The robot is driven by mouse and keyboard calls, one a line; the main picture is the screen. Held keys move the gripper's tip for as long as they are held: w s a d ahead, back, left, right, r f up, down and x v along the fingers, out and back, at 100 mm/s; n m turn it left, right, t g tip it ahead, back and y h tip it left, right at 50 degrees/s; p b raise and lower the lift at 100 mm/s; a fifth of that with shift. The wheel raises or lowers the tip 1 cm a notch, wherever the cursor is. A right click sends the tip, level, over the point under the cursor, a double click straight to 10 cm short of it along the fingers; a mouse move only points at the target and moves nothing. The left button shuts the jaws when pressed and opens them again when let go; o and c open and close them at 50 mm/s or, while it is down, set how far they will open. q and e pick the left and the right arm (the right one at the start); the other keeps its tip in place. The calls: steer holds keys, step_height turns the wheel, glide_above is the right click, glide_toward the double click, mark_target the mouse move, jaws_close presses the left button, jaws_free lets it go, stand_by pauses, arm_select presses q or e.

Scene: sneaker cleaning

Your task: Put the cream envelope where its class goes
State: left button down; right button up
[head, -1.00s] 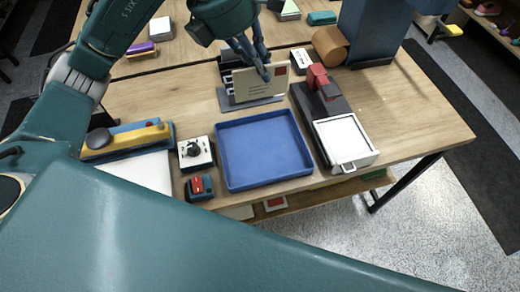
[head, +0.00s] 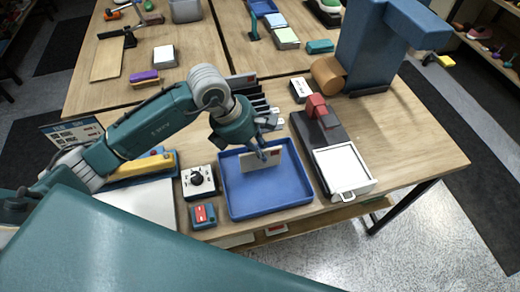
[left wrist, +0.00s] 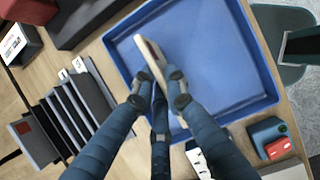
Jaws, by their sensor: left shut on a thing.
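My left gripper (head: 264,154) is shut on the cream envelope (head: 250,162), which has a red stamp mark. The envelope is held on edge over the blue tray (head: 235,205), near its back half. In the left wrist view the envelope (left wrist: 147,58) stands between my fingers (left wrist: 158,90) above the tray (left wrist: 225,28). I cannot tell whether its lower edge touches the tray floor. The black slotted rack (left wrist: 75,112) stands beside the tray; my arm partly hides it in the head view. My right gripper is not in view.
Right of the tray is a black device with a red block (head: 317,106) and a white plate (head: 342,166). Left of it are a dial box (head: 198,182) and a red-and-blue button box (head: 203,215). A large blue machine (head: 375,50) stands behind. The tray looks otherwise empty.

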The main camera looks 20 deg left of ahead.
arm_select(q)
steer(key=shift+f, duration=0.7)
steer(key=c, duration=1.8)
jaws_free()
steer(key=shift+o, duration=0.2)
steer(key=shift+r, duration=0.35)
steer(key=b+v, duration=0.2)
steer(key=v, duration=0.9)
steer(key=shift+s+a+r, duration=0.2)
steer(key=shift+r, duration=0.15)
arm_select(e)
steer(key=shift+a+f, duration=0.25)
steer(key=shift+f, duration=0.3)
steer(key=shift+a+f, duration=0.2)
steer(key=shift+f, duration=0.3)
